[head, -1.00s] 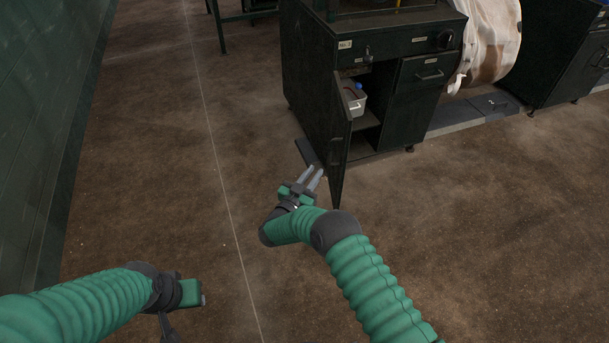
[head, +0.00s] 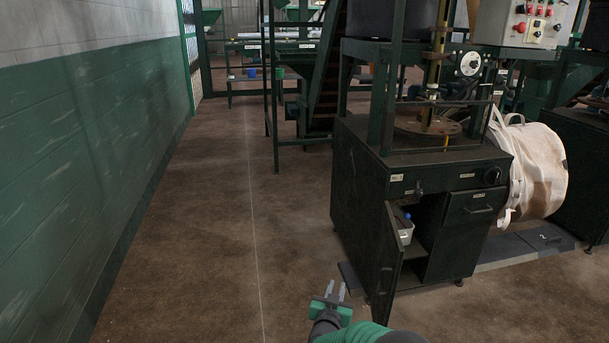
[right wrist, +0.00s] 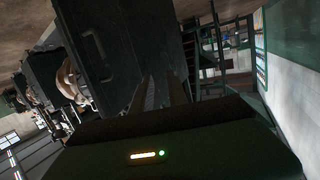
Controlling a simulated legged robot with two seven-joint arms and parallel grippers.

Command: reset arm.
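My right gripper (head: 335,290) shows at the bottom middle of the head view, over the floor to the left of the open cabinet door (head: 385,268). Its two fingers stand a little apart with nothing between them. In the right wrist view the fingers (right wrist: 163,92) point toward a dark panel with a handle (right wrist: 94,57). My left arm and left gripper are outside the head view.
A white bulk bag (head: 540,172) hangs right of the cabinet. A green-and-white wall (head: 90,130) runs along the left. The brown floor (head: 195,240) between wall and cabinet is clear. A frame with steps (head: 325,80) stands further back.

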